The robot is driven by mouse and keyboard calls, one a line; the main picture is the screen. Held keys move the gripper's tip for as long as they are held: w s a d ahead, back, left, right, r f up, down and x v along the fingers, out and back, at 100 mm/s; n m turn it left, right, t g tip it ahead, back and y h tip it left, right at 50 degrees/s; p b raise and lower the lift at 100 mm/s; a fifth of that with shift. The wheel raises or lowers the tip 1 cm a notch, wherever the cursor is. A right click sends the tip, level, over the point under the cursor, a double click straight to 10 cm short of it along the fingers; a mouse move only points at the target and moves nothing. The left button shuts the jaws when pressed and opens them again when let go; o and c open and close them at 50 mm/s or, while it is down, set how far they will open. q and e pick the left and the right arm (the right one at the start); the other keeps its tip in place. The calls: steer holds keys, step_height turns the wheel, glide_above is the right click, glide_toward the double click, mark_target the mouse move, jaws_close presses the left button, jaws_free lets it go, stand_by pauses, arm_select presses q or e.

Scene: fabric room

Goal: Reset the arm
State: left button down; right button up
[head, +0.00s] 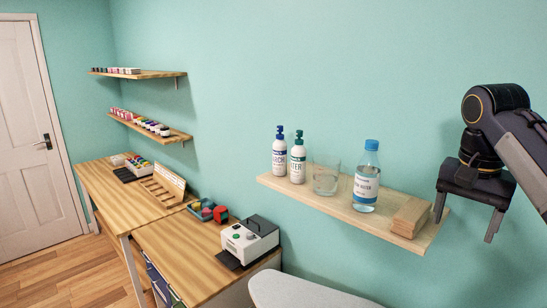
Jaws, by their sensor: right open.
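My right arm comes in from the right edge. My right gripper (467,220) points down at the right end of the wall shelf, with its two fingers spread apart and nothing between them. Its left finger shows close to the shelf's right end; I cannot tell whether they touch. My left gripper is not in view.
The wooden shelf (335,212) holds two pump bottles, a glass (326,180), a blue-capped water bottle (366,180) and a wooden block stack (410,216). Below are a white machine (248,240) on a table and a grey board (300,292). Wall beside my gripper is bare.

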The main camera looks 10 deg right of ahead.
steer(key=s+a+f+n+t+h+b, duration=0.15)
steer(key=s+a+f+n, duration=0.35)
steer(key=a, duration=0.5)
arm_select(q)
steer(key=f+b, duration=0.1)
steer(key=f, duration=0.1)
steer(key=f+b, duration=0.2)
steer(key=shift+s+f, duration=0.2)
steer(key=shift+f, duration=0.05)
arm_select(e)
steer(key=s+a+f+n+t+y, duration=0.1)
steer(key=s+a+f+y, duration=0.1)
steer(key=f, duration=0.5)
steer(key=s+a+f+n+t+y, duration=0.1)
steer(key=s+a+f+y, duration=0.1)
steer(key=s+a+f, duration=0.2)
steer(key=s+a+f+n+t+y, duration=0.1)
steer(key=s+a+f+y, duration=0.1)
steer(key=s+f, duration=0.4)
step_height(320, 180, down, 5)
steer(key=shift+s+a+f+n, duration=0.15)
steer(key=shift+s+a+n, duration=0.15)
steer(key=shift+a, duration=0.2)
